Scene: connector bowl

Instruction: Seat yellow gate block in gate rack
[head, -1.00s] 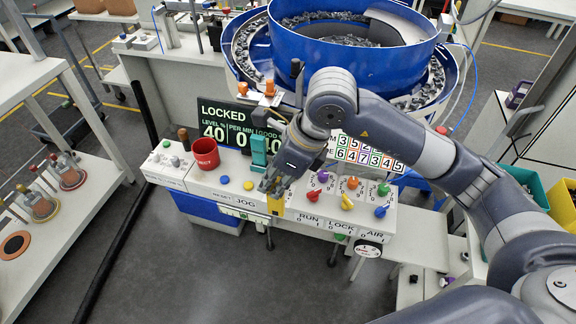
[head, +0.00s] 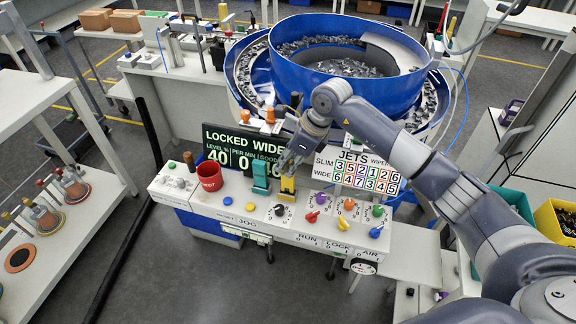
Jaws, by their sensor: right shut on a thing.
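The yellow gate block (head: 287,187) is upright near the back of the white control console, just right of a teal block (head: 260,180). My right gripper (head: 287,170) reaches down from above and is shut on the yellow block's upper part. The gate rack cannot be made out clearly; the blocks and gripper cover that spot. I cannot tell whether the yellow block's foot is seated or just above the surface. My left gripper is not in view.
A red cup (head: 210,176) stands left of the teal block. A black knob (head: 279,210) and several coloured knobs stand in front and to the right. The display board (head: 232,147) and the JETS panel (head: 358,173) rise behind. The blue bowl feeder (head: 350,85) fills the back.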

